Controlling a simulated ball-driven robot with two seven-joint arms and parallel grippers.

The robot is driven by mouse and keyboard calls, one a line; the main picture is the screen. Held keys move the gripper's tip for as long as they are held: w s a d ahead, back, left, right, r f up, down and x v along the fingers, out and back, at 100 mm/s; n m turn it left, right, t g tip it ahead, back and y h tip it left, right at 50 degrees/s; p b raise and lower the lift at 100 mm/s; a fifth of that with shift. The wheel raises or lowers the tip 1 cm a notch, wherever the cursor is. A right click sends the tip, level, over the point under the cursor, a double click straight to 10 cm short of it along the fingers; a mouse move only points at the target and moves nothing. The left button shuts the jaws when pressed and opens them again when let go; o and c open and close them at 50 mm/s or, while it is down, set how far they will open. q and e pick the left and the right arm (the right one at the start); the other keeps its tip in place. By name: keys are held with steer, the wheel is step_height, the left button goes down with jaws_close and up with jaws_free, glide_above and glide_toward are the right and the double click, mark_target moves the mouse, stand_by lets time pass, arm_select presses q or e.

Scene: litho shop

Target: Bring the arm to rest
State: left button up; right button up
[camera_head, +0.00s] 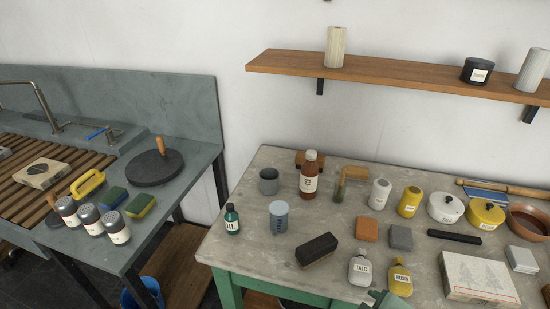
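Neither of my grippers can be made out in the head view. No arm comes in from the left or the right. A small grey-green shape (386,300) is cut off by the bottom edge, in front of the yellow bottle. I cannot tell what it is.
A worktable (243,237) with bottles, tins, blocks and a stone with a tree drawing (478,277) fills the right. A sink bench (191,193) with shakers, sponges and a black disc (153,169) stands left, across a gap. A wooden shelf (400,71) hangs above.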

steer(key=s+d+m+g+h, duration=0.1)
steer(key=s+d+m+h, duration=0.1)
steer(key=s+d+h, duration=0.3)
steer(key=s+d+m, duration=0.1)
steer(key=s+d, duration=0.2)
steer(key=d, duration=0.4)
steer(key=s+a+f+g+y, duration=0.1)
steer(key=s+a+f+y, duration=0.1)
steer(key=f, duration=1.1)
steer(key=s+a+f+g+y, duration=0.1)
steer(key=a+f+g, duration=0.15)
steer(key=f, duration=1.05)
steer(key=s+f+m+g+y, duration=0.1)
steer(key=s+f+m, duration=0.3)
steer(key=s+f, duration=1.2)
steer(key=s+g, duration=0.1)
steer(key=s, duration=0.3)
steer(key=shift+s+f+y, duration=0.15)
steer(key=shift+s+y, duration=0.1)
steer(key=shift+y, duration=0.15)
